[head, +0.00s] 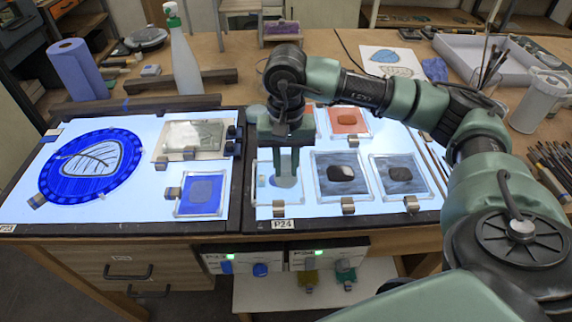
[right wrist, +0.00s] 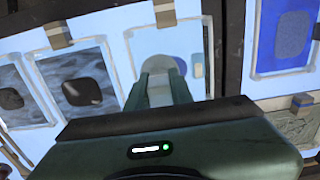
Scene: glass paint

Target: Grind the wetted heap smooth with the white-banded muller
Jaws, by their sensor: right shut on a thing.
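My right gripper (head: 285,170) points down over the left front part of the right-hand light table (head: 310,209). It is shut on a pale upright tool, which looks like the muller (right wrist: 158,70), its foot low at the lit surface. A whitish part shows between the fingers in the right wrist view, where the gripper (right wrist: 160,88) also shows. A blue patch (right wrist: 180,65), perhaps the wetted heap, shows at the muller's edge; the rest is hidden. I cannot tell whether the foot touches the glass. My left gripper is not in view.
Slabs with dark blobs (head: 340,173) (head: 400,174) and an orange slab (head: 347,119) lie right of the gripper. A spray bottle (head: 183,58) stands behind.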

